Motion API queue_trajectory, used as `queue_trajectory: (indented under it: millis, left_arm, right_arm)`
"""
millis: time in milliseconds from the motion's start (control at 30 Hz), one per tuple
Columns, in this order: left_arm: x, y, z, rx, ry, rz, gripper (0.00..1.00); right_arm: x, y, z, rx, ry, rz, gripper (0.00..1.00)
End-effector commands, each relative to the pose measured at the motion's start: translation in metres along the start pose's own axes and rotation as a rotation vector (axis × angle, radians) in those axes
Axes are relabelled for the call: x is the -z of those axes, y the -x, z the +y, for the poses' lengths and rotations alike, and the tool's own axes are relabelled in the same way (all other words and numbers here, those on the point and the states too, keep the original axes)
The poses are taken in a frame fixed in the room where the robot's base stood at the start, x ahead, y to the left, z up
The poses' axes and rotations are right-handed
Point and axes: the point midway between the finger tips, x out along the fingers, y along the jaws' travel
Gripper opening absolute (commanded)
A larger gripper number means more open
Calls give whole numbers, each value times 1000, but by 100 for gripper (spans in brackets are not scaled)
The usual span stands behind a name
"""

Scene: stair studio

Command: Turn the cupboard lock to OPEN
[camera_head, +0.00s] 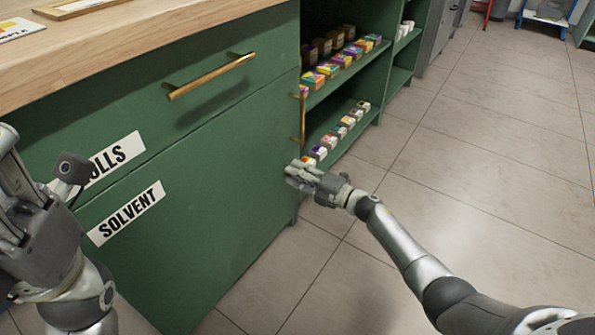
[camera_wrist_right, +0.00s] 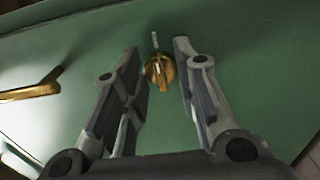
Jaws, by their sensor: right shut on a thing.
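The cupboard lock is a round brass knob (camera_wrist_right: 159,71) with a raised grip bar and a pale line on it, on the green cupboard front (camera_head: 215,235). A short pale mark (camera_wrist_right: 154,40) is on the green panel just above the knob in the right wrist view. My right gripper (camera_head: 292,172) is at the cupboard's right edge, shut on the knob, with one finger on each side in the right wrist view (camera_wrist_right: 158,62). It hides the knob in the head view. My left gripper (camera_head: 35,225) is at the left edge, away from the lock; its fingertips are not clear.
A brass drawer handle (camera_head: 210,76) and an upright brass handle (camera_head: 302,115) stick out from the green unit. A SOLVENT label (camera_head: 126,213) is on the front. Open shelves (camera_head: 345,90) with small boxes stand beyond. The tiled floor (camera_head: 470,190) at right is clear.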

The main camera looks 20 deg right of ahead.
Motion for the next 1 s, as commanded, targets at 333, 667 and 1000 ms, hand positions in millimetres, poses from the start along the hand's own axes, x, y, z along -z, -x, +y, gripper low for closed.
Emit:
queue_trajectory:
  millis: [333, 667, 1000]
  left_arm:
    - [-1, 2, 0, 4, 2, -10, 40]
    - [-1, 2, 0, 4, 2, -10, 40]
    - [-1, 2, 0, 4, 2, -10, 40]
  right_arm:
    - [-2, 0, 0, 1, -49, -5, 4]
    - [-2, 0, 0, 1, -50, -6, 30]
    - [-1, 0, 0, 0, -48, -2, 49]
